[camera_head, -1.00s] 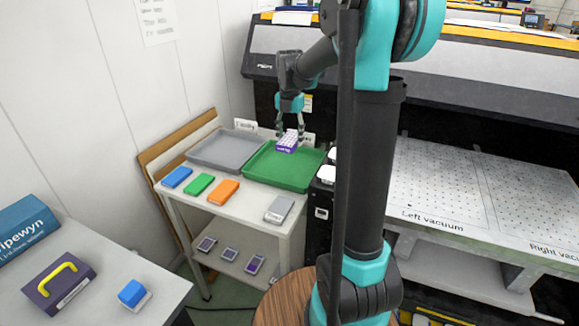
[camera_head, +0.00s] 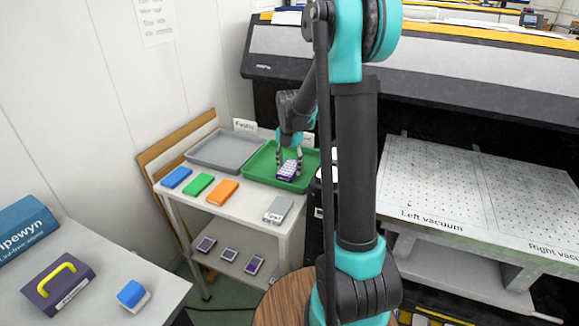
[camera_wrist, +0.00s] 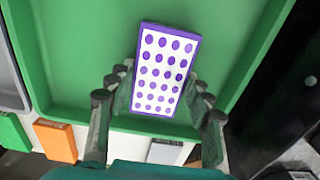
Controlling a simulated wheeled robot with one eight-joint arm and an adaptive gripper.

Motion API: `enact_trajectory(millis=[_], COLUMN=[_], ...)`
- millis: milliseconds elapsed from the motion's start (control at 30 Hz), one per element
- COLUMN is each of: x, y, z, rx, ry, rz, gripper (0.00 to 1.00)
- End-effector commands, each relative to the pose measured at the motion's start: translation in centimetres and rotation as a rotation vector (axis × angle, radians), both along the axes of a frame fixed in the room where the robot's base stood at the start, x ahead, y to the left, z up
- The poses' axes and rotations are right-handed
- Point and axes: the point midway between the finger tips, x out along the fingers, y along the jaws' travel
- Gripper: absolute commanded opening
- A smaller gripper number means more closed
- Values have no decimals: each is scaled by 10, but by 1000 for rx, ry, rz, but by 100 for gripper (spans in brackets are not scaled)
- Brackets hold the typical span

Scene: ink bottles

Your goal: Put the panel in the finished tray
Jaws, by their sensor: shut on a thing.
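The panel is a purple block with a white face covered in purple dots; it shows in the head view (camera_head: 288,171) and in the wrist view (camera_wrist: 163,70). My gripper (camera_head: 290,164) is shut on the panel, with a finger on each long side in the wrist view (camera_wrist: 161,84). The panel is low inside the outline of the green tray (camera_head: 257,168), near its middle right. I cannot tell whether it touches the tray floor. The grey tray (camera_head: 222,150) stands to the left and looks empty. The label behind the green tray is mostly hidden by my arm.
Blue (camera_head: 175,177), green (camera_head: 199,184) and orange (camera_head: 223,192) blocks and a grey block (camera_head: 278,210) lie on the white stand before the trays. Small panels (camera_head: 229,254) lie on its lower shelf. A perforated vacuum table (camera_head: 470,190) is at right.

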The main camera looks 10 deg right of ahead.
Motion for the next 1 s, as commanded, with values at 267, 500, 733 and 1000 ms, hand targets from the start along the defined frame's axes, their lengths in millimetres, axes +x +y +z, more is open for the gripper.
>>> enact_trajectory(millis=[267,500,733,1000], x=[0,0,0,0], y=[0,0,0,0], z=[-2,-2,1,41], rx=[0,0,0,0], ry=[0,0,0,0], rz=[0,0,0,0], gripper=[58,71,71,71])
